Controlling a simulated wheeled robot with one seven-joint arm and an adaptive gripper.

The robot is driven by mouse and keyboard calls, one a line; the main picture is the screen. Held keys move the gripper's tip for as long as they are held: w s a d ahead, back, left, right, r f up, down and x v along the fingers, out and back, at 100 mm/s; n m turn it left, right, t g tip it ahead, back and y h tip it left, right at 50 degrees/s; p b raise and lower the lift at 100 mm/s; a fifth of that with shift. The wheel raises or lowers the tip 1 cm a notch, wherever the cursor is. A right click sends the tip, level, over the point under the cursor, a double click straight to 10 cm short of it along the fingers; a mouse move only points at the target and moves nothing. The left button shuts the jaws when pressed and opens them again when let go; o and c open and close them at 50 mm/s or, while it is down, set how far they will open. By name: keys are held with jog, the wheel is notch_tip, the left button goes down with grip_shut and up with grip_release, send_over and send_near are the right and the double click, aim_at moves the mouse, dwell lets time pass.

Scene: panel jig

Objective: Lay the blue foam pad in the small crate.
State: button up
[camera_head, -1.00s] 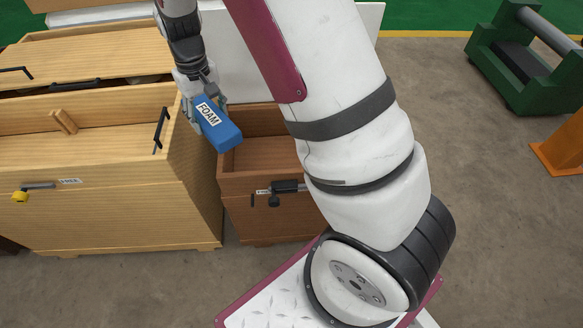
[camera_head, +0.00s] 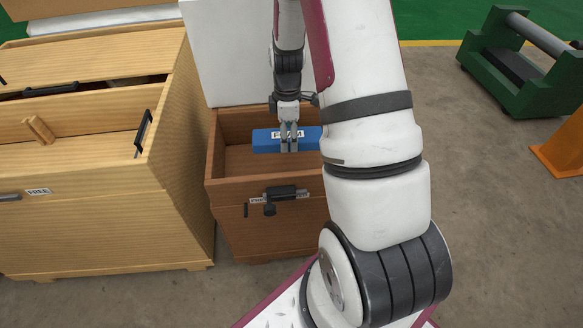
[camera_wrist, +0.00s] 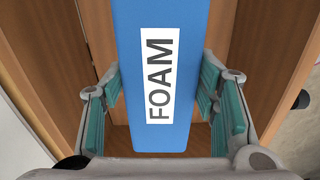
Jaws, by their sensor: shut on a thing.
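The blue foam pad (camera_head: 266,141), with a white FOAM label, is over the small brown crate (camera_head: 232,187), within its opening in the head view. My gripper (camera_head: 289,147) is shut on the pad. In the wrist view the pad (camera_wrist: 160,25) sits between the teal-lined fingers, with the crate's wooden walls (camera_wrist: 62,40) on both sides and its floor partly visible below. Whether the pad touches the crate floor cannot be told. My arm hides the right part of the crate and the pad's right end.
A larger pale wooden chest (camera_head: 110,215) marked FREE stands close on the left. A white panel (camera_head: 228,50) rises behind the small crate. A green stand (camera_head: 520,65) and an orange piece (camera_head: 565,150) are at right, with open floor between.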

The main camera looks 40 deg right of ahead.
aim_at(292, 167)
jog(key=shift+s+d+f, duration=0.15)
jog(key=shift+d+f, duration=0.05)
jog(key=shift+d, duration=0.2)
jog(key=shift+d+f+n, duration=0.1)
jog(key=shift+f+n, duration=0.2)
notch_tip(292, 167, down, 9)
jog(key=b, duration=0.3)
jog(key=shift+f+b, duration=0.2)
jog(key=shift+b, duration=0.1)
jog(key=shift+f, duration=0.2)
jog(key=o, duration=1.1)
jog(key=shift+o, duration=0.2)
jog(key=shift+r, duration=0.1)
